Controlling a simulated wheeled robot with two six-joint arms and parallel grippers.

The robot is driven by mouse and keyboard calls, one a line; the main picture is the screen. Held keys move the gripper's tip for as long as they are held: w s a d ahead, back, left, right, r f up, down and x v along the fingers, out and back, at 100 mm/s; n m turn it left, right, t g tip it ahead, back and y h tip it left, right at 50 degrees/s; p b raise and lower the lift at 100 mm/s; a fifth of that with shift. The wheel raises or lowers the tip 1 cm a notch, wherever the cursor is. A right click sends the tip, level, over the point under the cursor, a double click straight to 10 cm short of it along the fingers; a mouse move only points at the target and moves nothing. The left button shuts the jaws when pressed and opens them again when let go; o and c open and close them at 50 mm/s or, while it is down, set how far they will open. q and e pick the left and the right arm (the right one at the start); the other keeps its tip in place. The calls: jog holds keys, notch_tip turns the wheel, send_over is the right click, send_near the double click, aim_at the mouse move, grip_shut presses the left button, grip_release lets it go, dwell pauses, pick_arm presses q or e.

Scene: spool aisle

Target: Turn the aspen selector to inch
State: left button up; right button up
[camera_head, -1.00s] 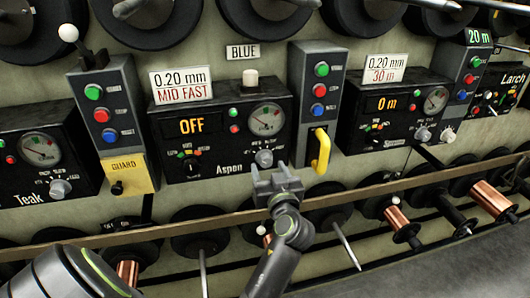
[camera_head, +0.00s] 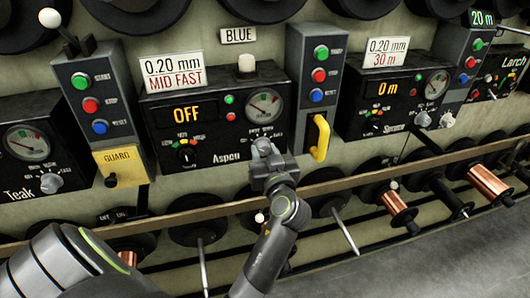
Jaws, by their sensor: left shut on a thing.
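The Aspen panel (camera_head: 160,143) is a black box with an amber display (camera_head: 188,113) reading OFF, a round gauge (camera_head: 263,104) and a small black knob (camera_head: 187,156) at its lower left. Its grey selector knob (camera_head: 262,145) is at the lower right, mostly hidden by my left gripper. My left gripper (camera_head: 265,160) is in front of that knob and shut on it. The labels around the knob are too small and too covered to read, so its position cannot be told. My right gripper is out of view.
A button box with a yellow handle (camera_head: 321,138) stands close to the right of my left gripper. A button box with a yellow GUARD plate (camera_head: 121,165) stands left of Aspen. A rail (camera_head: 345,184) and several spools run below. Teak, Spruce and Larch panels flank Aspen.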

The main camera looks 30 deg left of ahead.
pick_arm(q)
jog(key=shift+m, duration=0.3)
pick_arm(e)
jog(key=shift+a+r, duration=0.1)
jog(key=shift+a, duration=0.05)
pick_arm(q)
jog(key=shift+r, duration=0.1)
jog(key=shift+m+p, duration=0.3)
jog(key=shift+m, duration=0.2)
jog(key=m+p, duration=0.1)
jog(key=m, duration=0.2)
jog(key=shift+m+p, duration=0.65)
jog(key=shift+m, duration=0.55)
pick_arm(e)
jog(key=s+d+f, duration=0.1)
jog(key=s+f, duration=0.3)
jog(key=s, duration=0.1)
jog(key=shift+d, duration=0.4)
pick_arm(q)
jog(key=o, duration=1)
